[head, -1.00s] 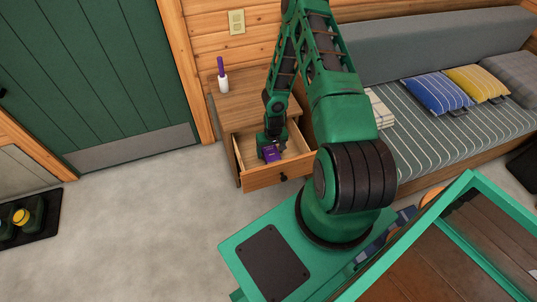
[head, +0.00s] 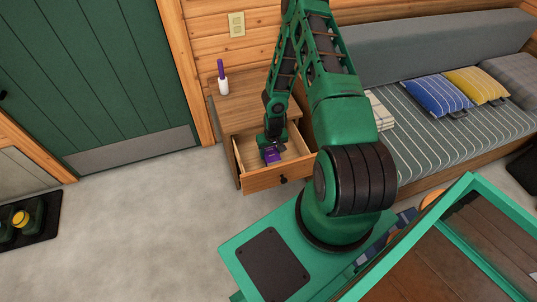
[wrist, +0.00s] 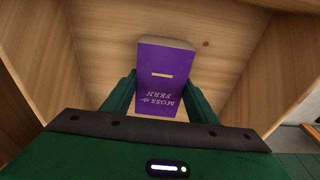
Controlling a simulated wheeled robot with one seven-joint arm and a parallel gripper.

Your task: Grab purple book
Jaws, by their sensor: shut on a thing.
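The purple book (head: 271,155) is inside the open drawer (head: 262,181) of the wooden nightstand. In the wrist view the purple book (wrist: 165,78) shows its cover with "MOSS & FERN" lettering and a small yellow bar. My gripper (head: 271,146) reaches down into the drawer from above. In the wrist view my gripper's green fingers (wrist: 158,95) are on either side of the book, shut on it. I cannot tell whether the book touches the drawer floor.
The nightstand top (head: 250,104) carries a white bottle with a purple top (head: 222,78). A striped daybed (head: 430,135) with blue and yellow cushions stands to the right. A green door (head: 95,80) is at the left. The floor (head: 130,220) in front is clear.

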